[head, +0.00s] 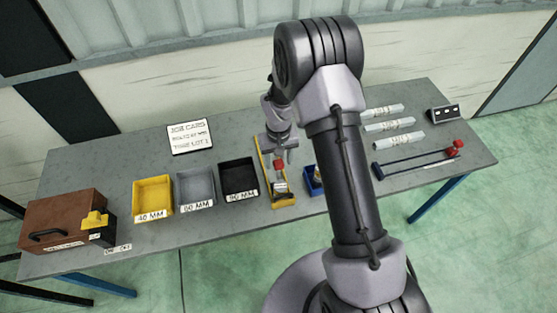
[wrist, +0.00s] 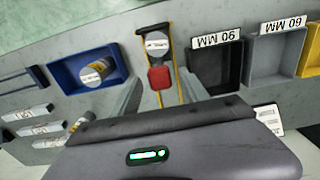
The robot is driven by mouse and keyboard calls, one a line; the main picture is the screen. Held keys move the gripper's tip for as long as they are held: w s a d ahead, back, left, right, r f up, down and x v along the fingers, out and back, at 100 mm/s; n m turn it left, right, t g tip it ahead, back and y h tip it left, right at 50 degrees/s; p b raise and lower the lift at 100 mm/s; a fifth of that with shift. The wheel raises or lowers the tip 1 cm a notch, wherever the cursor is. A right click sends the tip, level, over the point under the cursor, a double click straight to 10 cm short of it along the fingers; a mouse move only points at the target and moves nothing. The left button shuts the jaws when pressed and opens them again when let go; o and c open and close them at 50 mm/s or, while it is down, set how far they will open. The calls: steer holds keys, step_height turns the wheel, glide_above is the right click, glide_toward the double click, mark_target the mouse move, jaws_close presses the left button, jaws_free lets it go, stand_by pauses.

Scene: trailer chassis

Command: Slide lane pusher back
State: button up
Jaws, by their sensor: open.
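The yellow-railed lane (head: 262,165) lies on the grey table, running front to back. The red lane pusher (head: 279,164) sits in it; it also shows in the wrist view (wrist: 160,78). A labelled cylinder (wrist: 157,43) lies in the lane against the yellow end, beyond the pusher from the wrist camera. It also shows in the head view (head: 280,187). My gripper (head: 281,154) is over the lane by the pusher. In the wrist view its open fingers (wrist: 160,92) stand on either side of the pusher, with a gap visible; contact cannot be told.
Yellow (head: 152,195), grey (head: 195,187) and black (head: 238,179) bins stand left of the lane. A blue tray (wrist: 60,75) holds a labelled cylinder (wrist: 95,72). A blue lane (head: 415,163) with a red piece, several pale labelled pieces (head: 383,110) and a brown case (head: 62,222) are farther out.

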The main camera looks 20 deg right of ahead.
steer(key=shift+f, duration=0.35)
jaws_close()
stand_by(1.2)
